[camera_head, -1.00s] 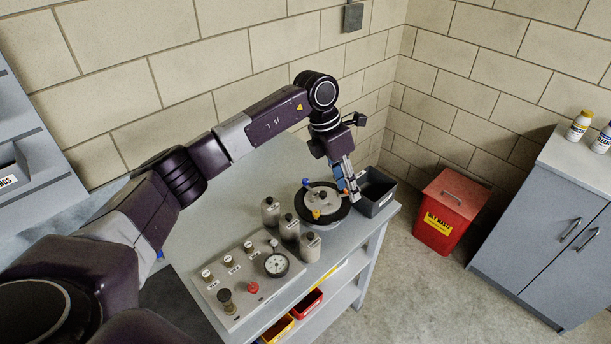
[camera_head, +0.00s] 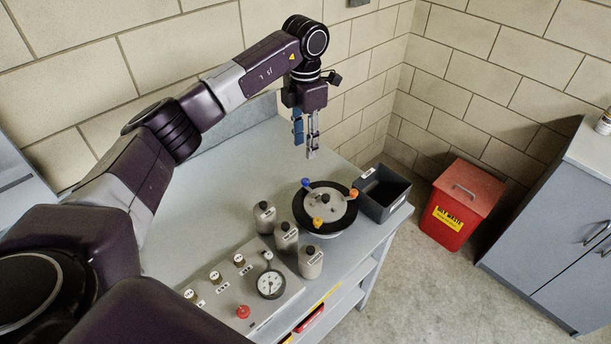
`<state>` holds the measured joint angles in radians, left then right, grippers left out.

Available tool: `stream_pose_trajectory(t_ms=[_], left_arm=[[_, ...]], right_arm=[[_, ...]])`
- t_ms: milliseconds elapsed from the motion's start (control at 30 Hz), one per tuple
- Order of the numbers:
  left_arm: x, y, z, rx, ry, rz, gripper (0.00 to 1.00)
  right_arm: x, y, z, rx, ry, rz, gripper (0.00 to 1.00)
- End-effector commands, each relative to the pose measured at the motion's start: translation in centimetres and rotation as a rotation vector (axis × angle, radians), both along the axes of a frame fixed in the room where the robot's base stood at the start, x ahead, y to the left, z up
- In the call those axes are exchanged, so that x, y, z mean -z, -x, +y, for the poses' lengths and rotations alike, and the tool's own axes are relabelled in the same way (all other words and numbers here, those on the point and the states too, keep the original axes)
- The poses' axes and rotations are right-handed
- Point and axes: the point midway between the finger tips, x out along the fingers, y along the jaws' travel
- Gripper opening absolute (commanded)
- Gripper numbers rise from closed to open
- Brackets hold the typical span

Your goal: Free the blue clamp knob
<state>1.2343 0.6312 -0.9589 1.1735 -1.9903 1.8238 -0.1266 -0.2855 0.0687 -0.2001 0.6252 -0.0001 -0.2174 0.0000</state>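A round pot with a grey lid (camera_head: 333,210) and a black rim stands near the bench's right end. Its blue clamp knob (camera_head: 307,184) is at the rim's far left side. A yellow knob (camera_head: 318,222) is at the near side and an orange knob (camera_head: 353,193) at the right. My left gripper (camera_head: 305,151) points down above and behind the blue knob, clear of it. Its two fingers look slightly apart, with nothing between them. My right gripper is not in view.
An open dark bin (camera_head: 382,192) stands right of the pot. Several grey canisters (camera_head: 286,238) stand to its left, beside a gauge panel (camera_head: 225,293). A red waste bin (camera_head: 460,205) stands on the floor. The bench (camera_head: 215,205) is clear behind the canisters.

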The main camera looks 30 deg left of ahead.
Motion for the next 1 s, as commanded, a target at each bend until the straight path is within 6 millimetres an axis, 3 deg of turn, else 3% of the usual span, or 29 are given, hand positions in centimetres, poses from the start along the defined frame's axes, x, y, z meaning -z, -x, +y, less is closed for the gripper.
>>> stream_pose_trajectory(t_ms=[100,200,400,600,1000], left_arm=[[2.0,0.0,0.0,0.000,0.000,0.000,0.34],[3.1,0.0,0.0,0.000,0.000,0.000,0.34],[4.9,0.0,0.0,0.000,0.001,-0.001,0.34],[5.9,0.1,0.0,0.000,0.000,0.004,0.34],[11.7,0.0,0.0,0.000,0.001,0.002,0.34]], right_arm=[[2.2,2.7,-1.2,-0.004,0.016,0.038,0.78],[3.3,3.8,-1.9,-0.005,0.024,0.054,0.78],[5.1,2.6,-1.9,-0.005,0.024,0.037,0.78],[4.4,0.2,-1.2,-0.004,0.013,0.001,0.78],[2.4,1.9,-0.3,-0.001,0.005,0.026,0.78]])
